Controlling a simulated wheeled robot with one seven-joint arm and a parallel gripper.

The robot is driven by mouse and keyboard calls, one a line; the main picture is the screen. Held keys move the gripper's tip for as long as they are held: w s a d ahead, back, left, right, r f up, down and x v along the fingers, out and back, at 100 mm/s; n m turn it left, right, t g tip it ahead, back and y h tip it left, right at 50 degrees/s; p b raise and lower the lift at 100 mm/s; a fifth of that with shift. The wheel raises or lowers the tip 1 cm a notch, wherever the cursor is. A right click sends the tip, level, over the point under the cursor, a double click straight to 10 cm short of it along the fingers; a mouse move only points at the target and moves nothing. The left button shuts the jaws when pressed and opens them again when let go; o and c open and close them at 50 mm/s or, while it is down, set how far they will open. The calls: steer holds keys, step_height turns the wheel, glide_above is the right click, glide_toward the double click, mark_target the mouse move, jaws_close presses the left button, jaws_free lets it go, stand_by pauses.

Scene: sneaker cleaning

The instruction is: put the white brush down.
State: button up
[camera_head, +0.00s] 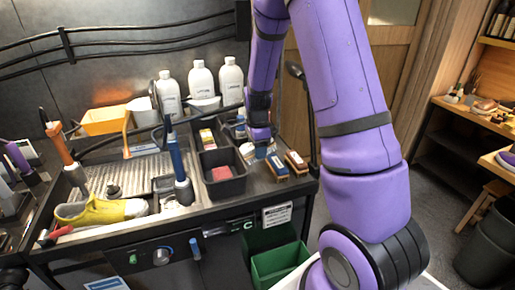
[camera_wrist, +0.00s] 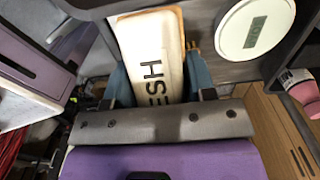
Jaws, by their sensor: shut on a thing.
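The white brush (camera_wrist: 150,45) has a pale cream back with dark letters, of which "ESH" shows in the wrist view. My gripper (camera_wrist: 158,75) is shut on it, with a blue finger along each side. In the head view, my gripper (camera_head: 260,140) is low over the right end of the work counter (camera_head: 225,213). A pale part of the brush (camera_head: 247,153) shows just below it there. The brush's underside is hidden, so I cannot tell whether it touches the counter.
A black bin (camera_head: 222,184) with a red block stands on the left. White bottles (camera_head: 201,80) stand behind. A round white lid (camera_wrist: 256,27) is beside the brush.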

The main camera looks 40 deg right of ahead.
steer(key=shift+f, duration=0.55)
steer(key=o, duration=1)
steer(key=shift+r, duration=0.1)
step_height(320, 180, up, 13)
steer(key=shift+r, duration=0.1)
steer(key=s+a+r+n+t, duration=0.2)
steer(key=s+a+r+n, duration=0.3)
steer(key=s+r+n, duration=0.25)
steer(key=s+a+r+n+t, duration=0.2)
steer(key=s+a+r+n, duration=0.3)
steer(key=s+r+n, duration=0.3)
steer(key=shift+s+a+r+n+t, duration=0.15)
steer(key=shift+s+a+n, duration=0.3)
steer(key=shift+s+n, duration=0.95)
steer(key=shift+s+a+r+n+t, duration=0.1)
steer(key=shift+s+a+n+t, duration=0.3)
steer(key=shift+s, duration=1.85)
steer(key=shift+s+a+r+n+t, duration=0.1)
steer(key=shift+s+a+n, duration=0.45)
steer(key=shift+s+n, duration=0.9)
